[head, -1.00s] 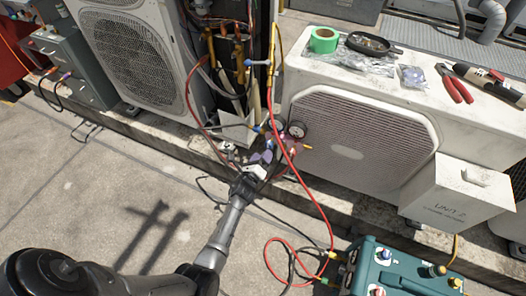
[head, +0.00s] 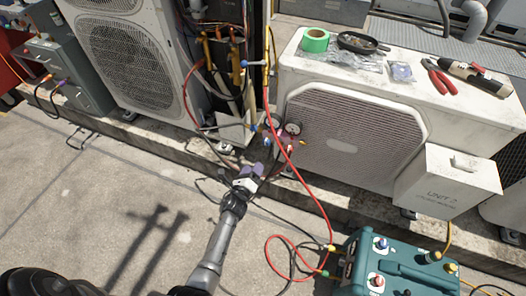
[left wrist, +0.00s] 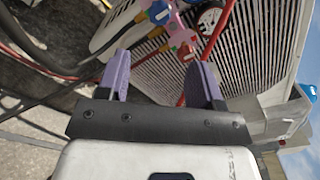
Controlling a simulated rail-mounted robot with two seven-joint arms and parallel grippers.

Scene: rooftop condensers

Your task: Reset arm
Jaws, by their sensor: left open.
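My left gripper (head: 257,170) is in the middle of the head view, above the concrete in front of the condensers. In the left wrist view its two purple fingers (left wrist: 160,82) stand apart with nothing between them. A gauge manifold (head: 281,137) with round dials and coloured knobs hangs just beyond the fingertips; it also shows in the left wrist view (left wrist: 178,35). Its red hose (head: 305,185) runs down to the ground. The gripper looks apart from the manifold. My right gripper does not show.
A teal machine (head: 395,265) stands at the lower right, with hoses looped beside it. The concrete at left is clear.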

